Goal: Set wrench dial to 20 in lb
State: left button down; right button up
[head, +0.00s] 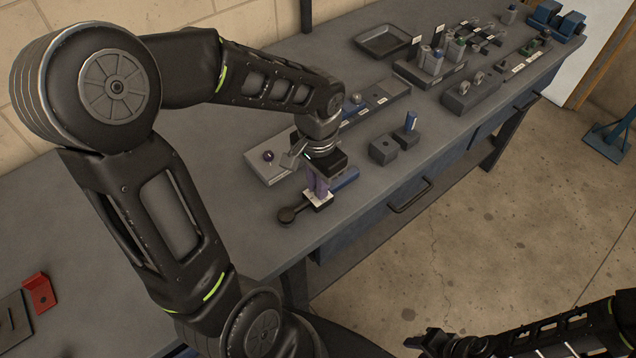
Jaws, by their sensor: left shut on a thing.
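The wrench lies on the grey bench with a round black head (290,214), a small white plate (318,199) and a blue handle (345,179). My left gripper (318,183) points down over its middle and is shut on a part there, which looks like the wrench dial. Purple surfaces show between the gripper and the white plate. The jaws hide the dial and its scale, so the setting cannot be read. My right gripper (432,343) is at the bottom, away from the bench, and its jaws are unclear.
A light grey block with a dark knob (268,156) lies just behind the wrench. A dark block with a blue-topped peg (410,123) stands to the right. A tray (383,41) and fixtures fill the far end. A red bracket (40,293) sits front left; the left bench is mostly clear.

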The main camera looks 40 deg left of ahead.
pick_arm(q)
jog(key=n+b, duration=0.2)
jog(key=n, duration=0.3)
jog(key=shift+f+b, duration=0.1)
jog(key=shift+b, duration=0.25)
jog(key=n+b, duration=0.1)
jog(key=n, duration=0.3)
jog(key=shift+n+b, duration=0.55)
jog(key=shift+n, duration=0.65)
jog(key=c, duration=1.4)
grip_release()
jog(key=shift+r, duration=0.25)
notch_tip(320, 180, up, 8)
jog(key=shift+f, duration=0.2)
